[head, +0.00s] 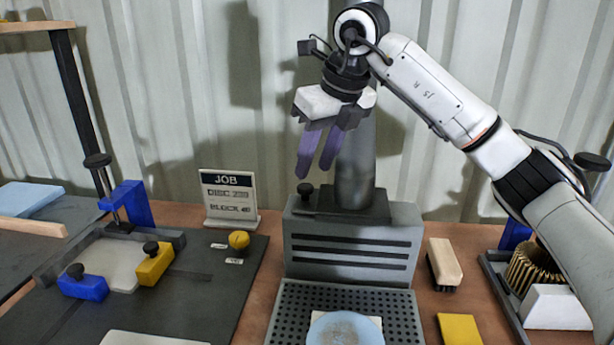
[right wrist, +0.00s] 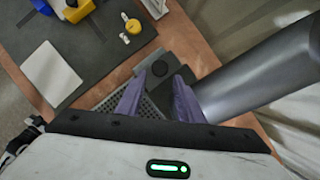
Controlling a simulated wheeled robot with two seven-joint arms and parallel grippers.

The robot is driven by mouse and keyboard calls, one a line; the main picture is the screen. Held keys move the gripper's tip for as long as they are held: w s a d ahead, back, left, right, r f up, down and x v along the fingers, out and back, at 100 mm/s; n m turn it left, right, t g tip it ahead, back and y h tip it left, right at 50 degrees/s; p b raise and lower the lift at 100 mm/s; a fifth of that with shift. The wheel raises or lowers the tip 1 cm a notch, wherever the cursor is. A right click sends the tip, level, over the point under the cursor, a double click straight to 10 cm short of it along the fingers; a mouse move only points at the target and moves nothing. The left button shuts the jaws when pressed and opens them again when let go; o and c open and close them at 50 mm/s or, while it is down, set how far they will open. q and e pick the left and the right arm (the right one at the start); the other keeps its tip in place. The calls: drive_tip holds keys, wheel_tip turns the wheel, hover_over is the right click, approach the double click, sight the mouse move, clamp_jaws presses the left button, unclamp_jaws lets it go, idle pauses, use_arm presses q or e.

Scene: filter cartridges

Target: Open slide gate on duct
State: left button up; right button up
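The grey duct (head: 356,165) rises from a grey slotted box (head: 352,245); it also shows in the right wrist view (right wrist: 262,75). The slide gate (head: 345,204) looks like a dark flat plate at the duct's foot. A black round knob (head: 305,189) stands at its left end. My right gripper (head: 316,168) points down above the knob, with purple fingers apart and nothing between them. In the right wrist view the knob (right wrist: 160,68) shows just beyond the gap between the fingertips (right wrist: 158,84). It looks apart from the fingers. My left gripper is out of view.
A perforated plate (head: 285,310) with a pale blue disc (head: 345,330) lies in front of the box. A brush (head: 443,263) and yellow block (head: 459,329) lie right of it. A job sign (head: 230,200) and clamp fixture (head: 115,260) stand left. The corrugated wall is close behind.

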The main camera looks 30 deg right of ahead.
sight(305, 187)
drive_tip(key=x, duration=0.5)
drive_tip(key=shift+w+f, duration=0.1)
clamp_jaws()
